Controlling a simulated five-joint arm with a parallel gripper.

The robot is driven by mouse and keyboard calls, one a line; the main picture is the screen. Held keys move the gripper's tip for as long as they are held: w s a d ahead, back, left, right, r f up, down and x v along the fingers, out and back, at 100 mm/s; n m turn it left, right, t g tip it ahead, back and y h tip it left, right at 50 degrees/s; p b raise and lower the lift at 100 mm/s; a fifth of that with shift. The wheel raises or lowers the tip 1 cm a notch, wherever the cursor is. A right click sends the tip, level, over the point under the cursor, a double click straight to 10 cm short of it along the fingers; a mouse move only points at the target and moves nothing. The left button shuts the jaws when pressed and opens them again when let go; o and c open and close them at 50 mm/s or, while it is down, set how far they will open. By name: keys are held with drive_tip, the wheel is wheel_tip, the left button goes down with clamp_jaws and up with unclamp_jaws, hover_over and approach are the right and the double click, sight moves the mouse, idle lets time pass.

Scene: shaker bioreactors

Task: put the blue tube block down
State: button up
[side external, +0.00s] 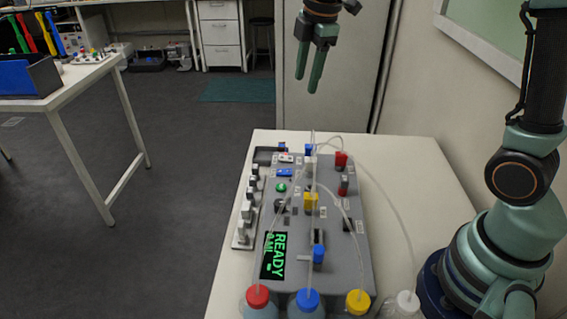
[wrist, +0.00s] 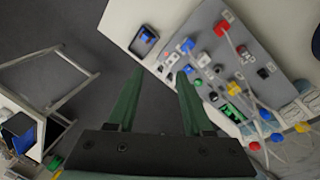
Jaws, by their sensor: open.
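My gripper (side external: 306,85) is open and empty, high above the far end of the white table. In the wrist view its two green fingers (wrist: 160,76) are spread, with nothing between them. A small dark tray (side external: 263,153) sits at the table's far left corner. In the wrist view something blue (wrist: 148,36) shows in or over this tray, apart from the fingers. It may be the blue tube block, but it is too small to be sure. Other small blue parts show on the grey device (side external: 345,236).
Bottles with red (side external: 257,295), blue (side external: 307,299), yellow (side external: 358,301) and white caps stand at the near edge. Thin clear tubes arch over the device, whose screen (side external: 273,256) reads READY. The table's right side is mostly bare.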

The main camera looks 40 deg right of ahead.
drive_tip(key=s+m+t, duration=0.3)
drive_tip(key=s+m, duration=1.2)
drive_tip(key=s, duration=0.1)
drive_tip(key=shift+a+f+m, duration=0.3)
drive_tip(key=shift+a+f, duration=0.1)
drive_tip(key=shift+a, duration=0.05)
